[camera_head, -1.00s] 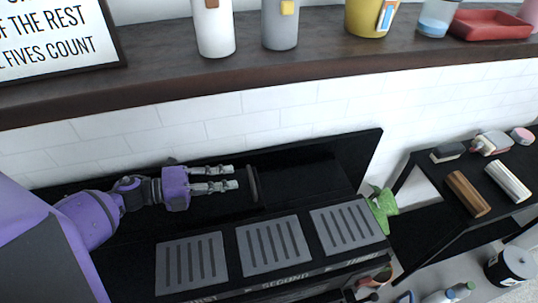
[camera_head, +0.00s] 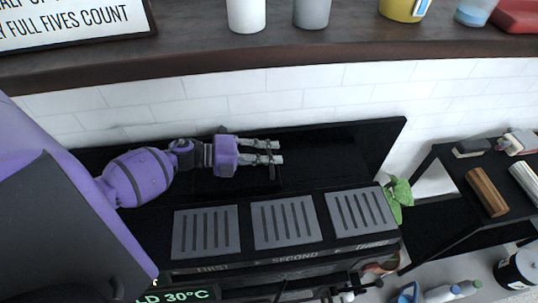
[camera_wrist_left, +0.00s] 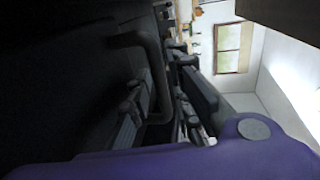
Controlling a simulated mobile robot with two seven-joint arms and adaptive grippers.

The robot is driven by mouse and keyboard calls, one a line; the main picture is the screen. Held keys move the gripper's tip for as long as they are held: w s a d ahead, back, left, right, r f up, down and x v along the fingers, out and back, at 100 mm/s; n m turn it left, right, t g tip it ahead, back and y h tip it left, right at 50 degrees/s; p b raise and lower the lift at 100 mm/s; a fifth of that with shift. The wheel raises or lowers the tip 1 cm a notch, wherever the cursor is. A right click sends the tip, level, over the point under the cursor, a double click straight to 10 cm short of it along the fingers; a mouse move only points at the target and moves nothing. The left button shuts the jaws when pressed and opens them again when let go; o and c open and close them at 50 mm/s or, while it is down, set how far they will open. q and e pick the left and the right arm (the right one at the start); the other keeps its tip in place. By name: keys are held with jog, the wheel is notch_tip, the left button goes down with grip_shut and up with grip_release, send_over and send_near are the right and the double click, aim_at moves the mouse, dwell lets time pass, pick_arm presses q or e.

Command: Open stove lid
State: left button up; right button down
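The black stove shows its lid (camera_head: 345,145) as a glossy dark panel raised behind the grey grates (camera_head: 286,222), leaning near the white tiled wall. A dark handle (camera_head: 272,173) on the lid is mostly covered by my fingers in the head view. My left gripper (camera_head: 278,152) lies across the lid with its fingers apart at the handle. In the left wrist view the bent handle bar (camera_wrist_left: 153,70) runs between the finger pads; firm contact cannot be told. My right gripper is not in view.
A wooden shelf (camera_head: 300,52) with cups and a framed sign (camera_head: 70,25) runs above the stove. A green object (camera_head: 399,198) is at the stove's right end. A black side table (camera_head: 440,215) with rolls stands to the right, with bottles (camera_head: 450,292) below.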

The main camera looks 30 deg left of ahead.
pick_arm(q)
jog(key=shift+c, duration=0.4)
grip_shut()
jog(key=shift+r, duration=0.1)
